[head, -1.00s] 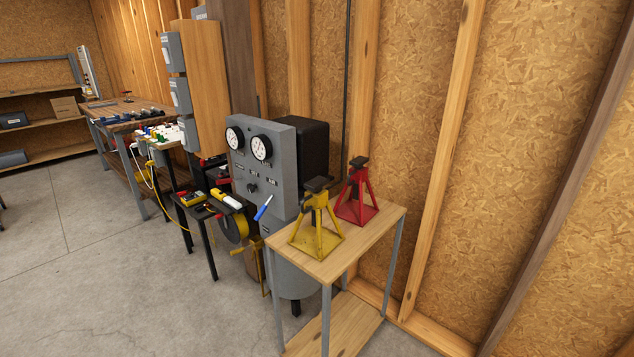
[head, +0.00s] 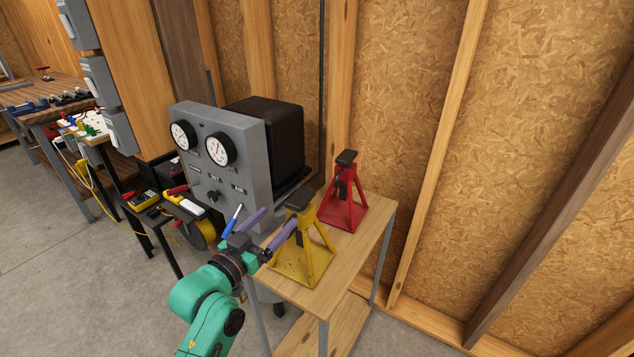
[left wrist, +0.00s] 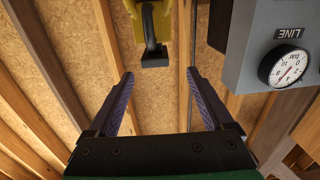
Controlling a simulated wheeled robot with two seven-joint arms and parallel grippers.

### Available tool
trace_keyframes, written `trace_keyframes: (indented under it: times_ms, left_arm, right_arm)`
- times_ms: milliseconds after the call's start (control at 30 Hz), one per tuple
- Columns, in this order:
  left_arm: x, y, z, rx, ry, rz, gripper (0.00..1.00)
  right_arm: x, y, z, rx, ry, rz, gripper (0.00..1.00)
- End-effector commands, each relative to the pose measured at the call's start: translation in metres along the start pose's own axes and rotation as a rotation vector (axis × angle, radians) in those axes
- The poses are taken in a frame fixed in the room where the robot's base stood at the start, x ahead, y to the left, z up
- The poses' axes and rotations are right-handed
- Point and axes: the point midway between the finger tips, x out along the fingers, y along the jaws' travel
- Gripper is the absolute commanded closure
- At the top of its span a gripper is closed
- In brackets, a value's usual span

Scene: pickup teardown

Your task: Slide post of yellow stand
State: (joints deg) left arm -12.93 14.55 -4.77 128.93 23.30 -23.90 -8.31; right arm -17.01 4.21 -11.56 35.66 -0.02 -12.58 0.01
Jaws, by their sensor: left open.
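The yellow stand (head: 312,258) stands upright on the small wooden table, with its dark-topped post (head: 299,199) in its centre. My left gripper (head: 268,226) is open at the stand's left side, its purple fingers pointing toward the post; whether they touch it I cannot tell. In the left wrist view the fingers (left wrist: 162,88) are spread with nothing between them, and the stand's dark post top (left wrist: 154,52) shows ahead of them, near the top edge. A red stand (head: 343,205) stands behind the yellow one. My right gripper is not in view.
The wooden table (head: 345,262) has bare top to the right of the stands. A grey gauge panel (head: 210,160) stands close behind the left gripper, and also shows in the left wrist view (left wrist: 268,50). A low black table with meters (head: 165,212) is at left.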

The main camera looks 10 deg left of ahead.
Motion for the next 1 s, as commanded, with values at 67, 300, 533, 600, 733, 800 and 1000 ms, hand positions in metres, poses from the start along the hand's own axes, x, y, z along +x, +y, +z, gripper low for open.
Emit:
trace_keyframes:
  times_ms: [67,300,533,600,733,800,1000]
  left_arm:
    - [0.012,-0.001,-0.002,-0.003,0.001,-0.002,0.15]
    - [0.074,0.000,-0.003,-0.003,0.000,-0.001,0.15]
    - [0.127,0.000,0.000,-0.003,-0.002,0.000,0.15]
    - [0.135,0.000,0.000,-0.001,-0.002,0.000,0.15]
    - [0.141,0.000,0.002,0.000,-0.003,-0.001,0.15]
    - [0.141,0.000,0.002,0.000,-0.003,-0.001,0.15]
    - [0.141,0.000,0.002,-0.001,-0.003,-0.001,0.49]
  right_arm:
    - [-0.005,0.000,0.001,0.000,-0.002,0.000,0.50]
    - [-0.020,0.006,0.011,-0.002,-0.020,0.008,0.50]
    - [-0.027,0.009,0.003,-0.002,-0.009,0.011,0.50]
    - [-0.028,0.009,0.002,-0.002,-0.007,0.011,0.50]
    - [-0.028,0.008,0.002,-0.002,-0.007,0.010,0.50]
    - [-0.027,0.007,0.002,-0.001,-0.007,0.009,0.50]
    - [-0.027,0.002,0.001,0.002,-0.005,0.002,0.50]
